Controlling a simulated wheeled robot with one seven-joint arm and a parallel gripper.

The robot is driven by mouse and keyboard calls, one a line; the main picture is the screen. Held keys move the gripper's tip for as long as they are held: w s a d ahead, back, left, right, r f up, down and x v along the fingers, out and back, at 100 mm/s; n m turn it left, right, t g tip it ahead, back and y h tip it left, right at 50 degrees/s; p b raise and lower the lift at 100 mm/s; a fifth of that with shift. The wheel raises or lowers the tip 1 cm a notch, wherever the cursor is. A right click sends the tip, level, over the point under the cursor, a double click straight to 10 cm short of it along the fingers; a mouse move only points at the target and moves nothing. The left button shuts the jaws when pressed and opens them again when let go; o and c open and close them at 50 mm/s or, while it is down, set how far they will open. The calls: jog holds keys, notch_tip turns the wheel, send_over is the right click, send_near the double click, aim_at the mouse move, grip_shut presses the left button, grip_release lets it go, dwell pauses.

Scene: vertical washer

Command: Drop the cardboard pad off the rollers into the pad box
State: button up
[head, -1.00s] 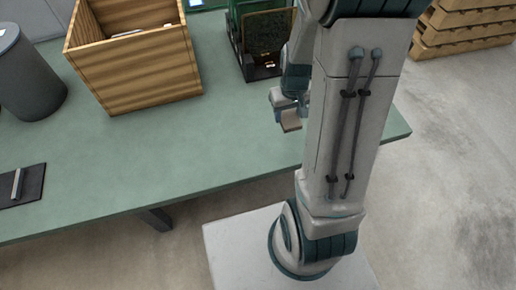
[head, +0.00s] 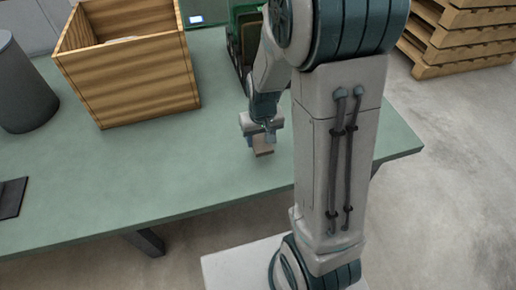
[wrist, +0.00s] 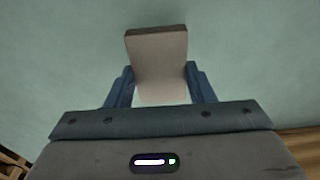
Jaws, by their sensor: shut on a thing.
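The cardboard pad (wrist: 158,65) is a small brownish-pink block between the two blue fingers of my gripper (wrist: 160,85) in the wrist view. My gripper is shut on it. In the head view my gripper (head: 262,140) hangs over the green table, with the pad (head: 263,151) showing just below the fingers. A large wooden box (head: 130,75) stands open to the left of my gripper, with something pale inside; I cannot tell whether it is the pad box. The green machine behind my arm is mostly hidden, and I cannot make out its rollers.
A grey bin (head: 22,88) stands at the far left of the green table (head: 150,170), with a dark flat mat (head: 12,197) in front of it. Stacked wooden pallets (head: 465,40) are at the back right. The table between box and gripper is clear.

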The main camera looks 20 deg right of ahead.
aim_at(258, 146)
jog(key=shift+w+a+f, duration=0.25)
jog(key=shift+a+f, duration=0.05)
jog(key=shift+f, duration=0.15)
jog(key=shift+f+b, duration=0.95)
jog(key=shift+f, duration=0.85)
jog(key=shift+f, duration=0.1)
jog(key=shift+f, duration=0.15)
jog(key=o, duration=0.9)
